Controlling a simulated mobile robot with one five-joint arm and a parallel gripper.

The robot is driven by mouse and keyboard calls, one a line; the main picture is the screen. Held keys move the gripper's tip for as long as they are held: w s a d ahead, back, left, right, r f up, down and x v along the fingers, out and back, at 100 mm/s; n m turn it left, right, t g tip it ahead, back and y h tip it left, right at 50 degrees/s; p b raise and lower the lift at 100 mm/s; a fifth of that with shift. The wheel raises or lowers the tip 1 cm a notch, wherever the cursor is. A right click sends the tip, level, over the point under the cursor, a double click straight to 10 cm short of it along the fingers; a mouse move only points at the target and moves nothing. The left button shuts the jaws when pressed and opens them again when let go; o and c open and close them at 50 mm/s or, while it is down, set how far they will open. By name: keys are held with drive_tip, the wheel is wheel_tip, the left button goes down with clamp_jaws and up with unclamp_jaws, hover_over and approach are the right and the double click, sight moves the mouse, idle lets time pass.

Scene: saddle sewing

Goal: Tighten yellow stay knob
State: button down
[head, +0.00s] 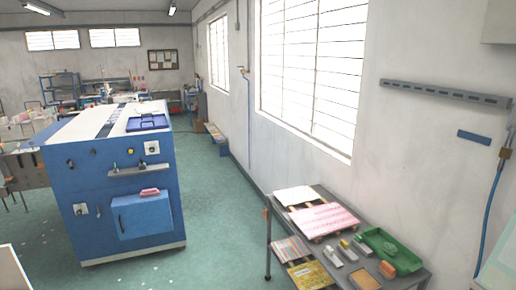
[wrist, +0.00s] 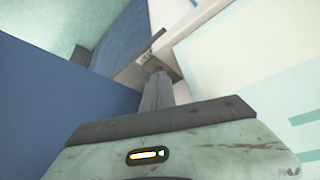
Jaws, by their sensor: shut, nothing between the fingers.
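My gripper (wrist: 156,72) shows in the wrist view, with its narrow grey fingers together and empty. Its tips overlap a grey bracket-like part beside blue panels, and I cannot tell whether they touch it. No yellow stay knob can be clearly made out in the wrist view. In the head view, a large blue machine (head: 110,205) stands at the left with small dark and yellowish knobs on its front. I cannot tell whether one of these is the stay knob. My gripper does not show in the head view.
A grey table (head: 330,248) at the lower right holds a green tray (head: 408,258), patterned sheets and small blocks. A pink item (head: 150,192) sits on the machine's blue front box (head: 145,217). The green floor (head: 220,215) between machine and table is clear.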

drive_tip(key=shift+w+d, duration=0.2)
drive_tip(key=shift+w, duration=0.3)
drive_tip(key=shift+w+a, duration=0.1)
idle(0.3)
drive_tip(key=shift+w+a, duration=0.1)
drive_tip(key=shift+a, duration=0.1)
wheel_tip(320, 180, up, 6)
drive_tip(key=p, duration=0.6)
